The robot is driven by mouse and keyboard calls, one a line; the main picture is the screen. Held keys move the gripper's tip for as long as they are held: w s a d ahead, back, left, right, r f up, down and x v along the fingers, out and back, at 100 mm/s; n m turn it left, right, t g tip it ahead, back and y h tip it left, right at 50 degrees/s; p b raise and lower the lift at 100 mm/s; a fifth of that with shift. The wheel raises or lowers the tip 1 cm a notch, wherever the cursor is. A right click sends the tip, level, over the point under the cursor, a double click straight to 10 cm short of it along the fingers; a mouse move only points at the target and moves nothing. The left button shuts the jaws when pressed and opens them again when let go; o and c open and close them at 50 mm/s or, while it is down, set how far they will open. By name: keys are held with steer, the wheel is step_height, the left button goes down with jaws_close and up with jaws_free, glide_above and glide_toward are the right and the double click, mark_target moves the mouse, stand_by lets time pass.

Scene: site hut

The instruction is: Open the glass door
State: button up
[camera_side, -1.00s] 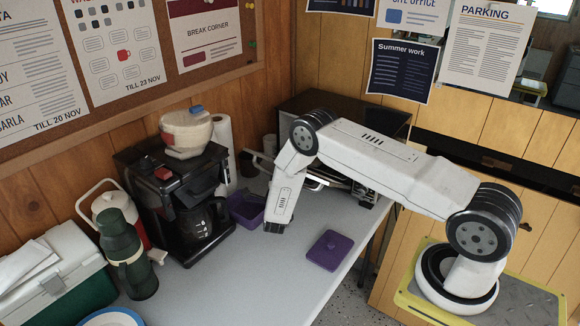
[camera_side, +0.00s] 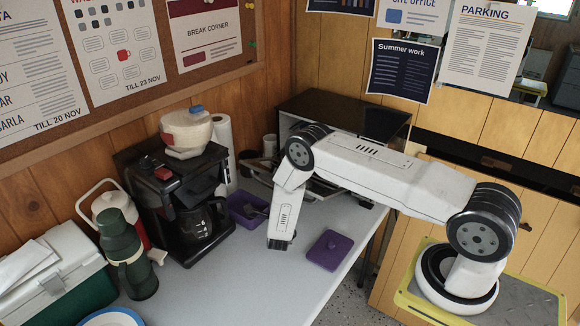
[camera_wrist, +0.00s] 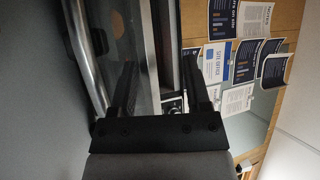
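The dark oven (camera_side: 345,118) stands at the back of the table in the side view. Its glass door (camera_side: 317,187) is partly behind my arm and juts out from the oven front, seemingly lowered; its exact angle is hard to tell. In the wrist view the glass door (camera_wrist: 146,45) runs up the picture, with its silver bar handle (camera_wrist: 88,60) to the left. My gripper (camera_wrist: 160,75) is open, its two dark fingers well apart, close to the door. I see nothing clamped between them. In the side view my arm largely hides the gripper.
A purple tub (camera_side: 243,209) and a coffee maker (camera_side: 178,195) stand left of my arm. A purple lid (camera_side: 330,250) lies on the table (camera_side: 255,285) to the right. A paper roll (camera_side: 224,150) stands by the wall. The front of the table is fairly clear.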

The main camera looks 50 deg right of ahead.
steer(key=shift+s+a+f, duration=0.35)
steer(key=shift+s+f, duration=0.2)
steer(key=shift+f, duration=0.3)
steer(key=shift+s+a+f, duration=0.35)
steer(key=shift+s+f, duration=0.15)
steer(key=shift+f, duration=0.3)
steer(key=shift+r, duration=0.15)
stand_by(0.4)
